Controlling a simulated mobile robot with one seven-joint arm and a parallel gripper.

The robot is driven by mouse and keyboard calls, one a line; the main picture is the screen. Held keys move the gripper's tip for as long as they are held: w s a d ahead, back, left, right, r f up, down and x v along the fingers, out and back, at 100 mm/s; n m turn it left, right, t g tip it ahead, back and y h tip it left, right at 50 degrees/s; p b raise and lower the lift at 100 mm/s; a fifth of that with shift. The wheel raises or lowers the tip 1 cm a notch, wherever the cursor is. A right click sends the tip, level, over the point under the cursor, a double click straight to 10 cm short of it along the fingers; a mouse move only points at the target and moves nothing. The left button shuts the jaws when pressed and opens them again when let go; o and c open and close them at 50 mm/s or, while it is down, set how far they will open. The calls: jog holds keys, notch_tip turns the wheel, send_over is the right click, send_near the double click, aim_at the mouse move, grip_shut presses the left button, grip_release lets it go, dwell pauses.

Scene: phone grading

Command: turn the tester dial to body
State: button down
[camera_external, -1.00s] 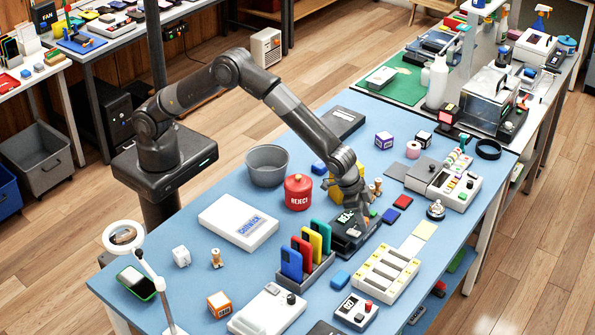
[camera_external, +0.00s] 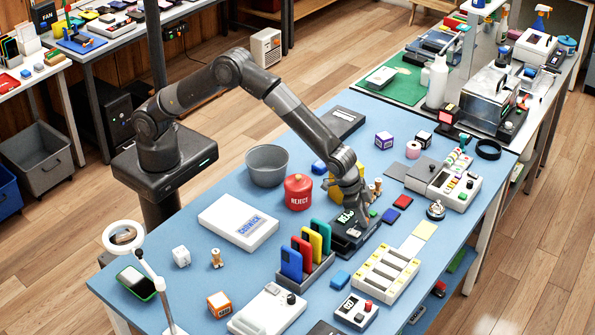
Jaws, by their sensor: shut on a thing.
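The tester (camera_external: 343,242) is a dark box with a lit green-and-white display, standing near the middle of the blue table. My gripper (camera_external: 364,219) points down over its right part, low at the top face. It is shut on the tester dial, which the fingers hide almost wholly. I cannot read which setting the dial points to, and the display's text is too small to read surely.
A rack (camera_external: 318,270) with several coloured phones stands in front of the tester. A white slotted tray (camera_external: 385,270) lies to its right front. A red REJECT pot (camera_external: 298,193) and a grey bin (camera_external: 267,166) stand behind left. Small blocks lie close to the right.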

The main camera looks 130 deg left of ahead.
jog(key=shift+m, duration=0.3)
jog(key=m, duration=0.1)
jog(key=m+h, duration=0.1)
jog(key=shift+s+a+m, duration=0.1)
jog(key=shift+a+m, duration=0.1)
jog(key=shift+m, duration=0.2)
jog(key=shift+m+h, duration=1.2)
jog(key=shift+m, duration=1.4)
jog(key=c, duration=1.3)
grip_release()
